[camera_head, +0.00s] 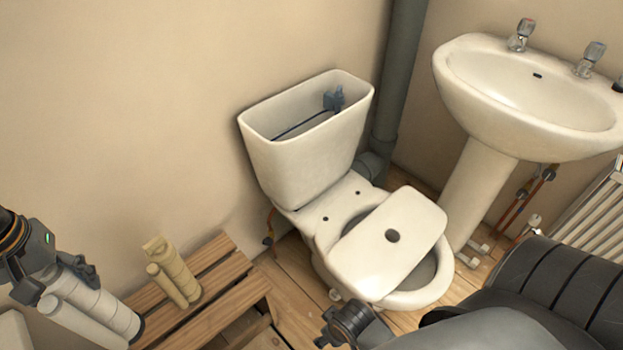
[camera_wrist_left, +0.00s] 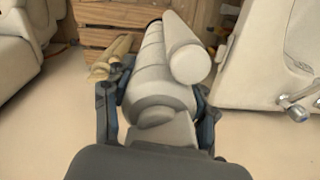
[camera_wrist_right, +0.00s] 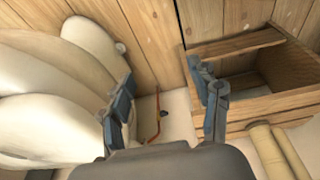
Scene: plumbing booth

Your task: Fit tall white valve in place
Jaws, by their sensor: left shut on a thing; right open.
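The tall white valve (camera_head: 100,308), a pair of joined white cylinders, is held in my left gripper (camera_head: 58,280) at the left of the head view. In the left wrist view the valve (camera_wrist_left: 158,72) lies between both fingers (camera_wrist_left: 155,92), pointing away from the camera. The open cistern (camera_head: 306,132) stands behind the toilet bowl, well to the right of the held valve. Its floor is mostly hidden. My right gripper (camera_wrist_right: 162,75) is open and empty, near the toilet and the wooden crate; it shows only partly in the head view (camera_head: 345,325).
A beige valve of similar shape (camera_head: 175,272) lies on the slatted wooden crate (camera_head: 225,262). A blue fitting with a thin dark arm (camera_head: 333,99) sits inside the cistern. The cistern lid (camera_head: 385,250) rests across the bowl. A basin (camera_head: 520,95) and grey pipe (camera_head: 398,80) stand right.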

